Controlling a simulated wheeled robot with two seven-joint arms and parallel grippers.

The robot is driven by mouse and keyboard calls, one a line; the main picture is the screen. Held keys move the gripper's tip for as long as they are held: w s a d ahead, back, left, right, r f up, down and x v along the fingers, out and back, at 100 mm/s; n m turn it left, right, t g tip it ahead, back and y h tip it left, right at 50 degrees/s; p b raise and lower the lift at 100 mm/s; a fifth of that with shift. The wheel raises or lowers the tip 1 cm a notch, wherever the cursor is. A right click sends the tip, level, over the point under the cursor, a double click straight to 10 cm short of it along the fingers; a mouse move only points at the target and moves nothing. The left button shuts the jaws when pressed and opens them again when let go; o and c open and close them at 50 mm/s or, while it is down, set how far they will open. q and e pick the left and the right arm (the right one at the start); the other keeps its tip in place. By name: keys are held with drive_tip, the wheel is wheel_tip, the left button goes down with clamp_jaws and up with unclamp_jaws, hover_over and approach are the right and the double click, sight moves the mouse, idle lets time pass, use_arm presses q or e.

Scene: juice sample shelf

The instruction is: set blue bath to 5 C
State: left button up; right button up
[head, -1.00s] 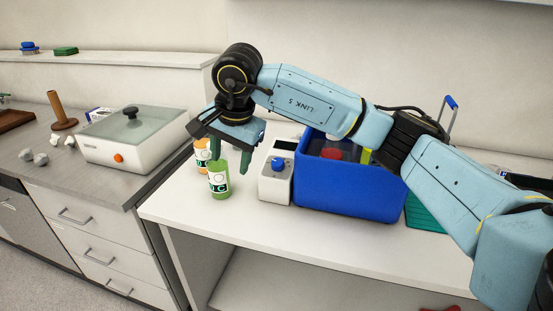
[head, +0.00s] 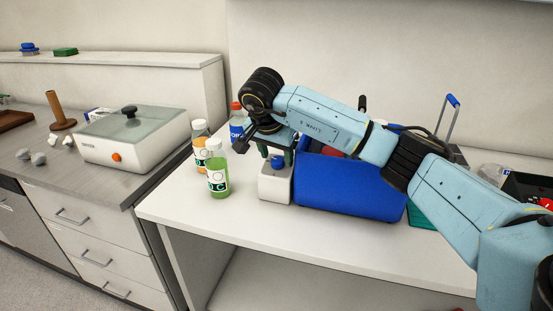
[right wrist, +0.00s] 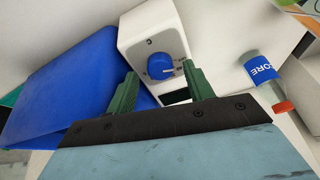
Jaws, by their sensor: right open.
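The blue bath (head: 350,190) is a deep blue tub on the white bench. A white control unit (head: 273,188) stands at its left side with a blue dial knob (head: 277,162) on top. In the right wrist view the knob (right wrist: 161,66) shows a pale pointer mark and small marks around it. My right gripper (head: 278,152) is open above the unit. In the wrist view its green fingers (right wrist: 160,78) stand on either side of the knob, and I cannot tell if they touch it. My left gripper is out of view.
An orange juice bottle (head: 200,140) and a green one (head: 217,170) stand left of the unit, near the bench's left edge. A blue-labelled bottle with a red cap (head: 237,118) stands behind. A white lidded box (head: 125,150) sits on the grey counter.

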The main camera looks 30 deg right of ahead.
drive_tip(key=shift+w+d+f, duration=0.15)
drive_tip(key=shift+d+f, duration=0.05)
drive_tip(key=shift+f, duration=0.45)
drive_tip(key=shift+c, duration=0.6)
drive_tip(key=c, duration=0.9)
drive_tip(key=shift+o, duration=0.3)
